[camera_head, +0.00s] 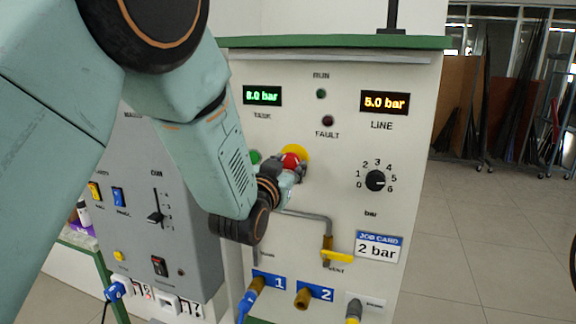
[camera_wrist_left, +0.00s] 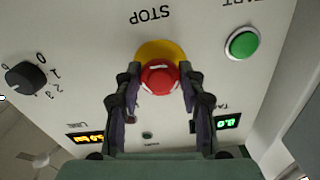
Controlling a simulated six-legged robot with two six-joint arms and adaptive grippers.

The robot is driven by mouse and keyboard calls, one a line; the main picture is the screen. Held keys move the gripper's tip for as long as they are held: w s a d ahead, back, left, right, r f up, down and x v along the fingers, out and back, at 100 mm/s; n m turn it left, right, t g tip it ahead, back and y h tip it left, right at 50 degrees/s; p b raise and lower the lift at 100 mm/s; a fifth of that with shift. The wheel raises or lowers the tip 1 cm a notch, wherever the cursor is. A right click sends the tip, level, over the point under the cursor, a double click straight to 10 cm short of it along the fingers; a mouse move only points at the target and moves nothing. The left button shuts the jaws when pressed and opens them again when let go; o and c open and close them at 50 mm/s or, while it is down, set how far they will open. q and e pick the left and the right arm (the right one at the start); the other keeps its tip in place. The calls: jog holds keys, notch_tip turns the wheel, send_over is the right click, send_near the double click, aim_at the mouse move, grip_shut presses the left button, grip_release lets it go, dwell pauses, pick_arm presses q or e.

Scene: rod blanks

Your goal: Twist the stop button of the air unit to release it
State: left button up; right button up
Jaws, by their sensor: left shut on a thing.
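The red stop button (camera_head: 290,160) stands on a yellow backing on the front of the air unit (camera_head: 345,130). In the left wrist view the stop button (camera_wrist_left: 159,80) sits between the two dark fingers, under the word STOP. My left gripper (camera_head: 296,166) is shut on the button, with one finger at each side of it (camera_wrist_left: 159,88). In the head view my arm and wrist hide part of the panel around it. My right gripper is not in view.
A green start button (camera_wrist_left: 242,43) is close beside the stop button. A black pressure knob (camera_head: 375,181), a yellow vent lever (camera_head: 338,256) and a job card (camera_head: 379,247) are on the same panel. A grey control panel (camera_head: 170,245) stands at the left.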

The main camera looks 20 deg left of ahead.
pick_arm(q)
jog(key=shift+r, duration=0.1)
jog(key=c, duration=0.3)
jog(key=shift+m+b, duration=0.65)
jog(key=shift+m, duration=0.25)
jog(key=shift+c, duration=0.2)
jog(key=shift+m+b, duration=0.35)
jog(key=shift+m, duration=0.45)
jog(key=o, duration=1.2)
jog(key=shift+s+r, duration=0.15)
jog(key=shift+s, duration=0.1)
jog(key=shift+w, duration=0.15)
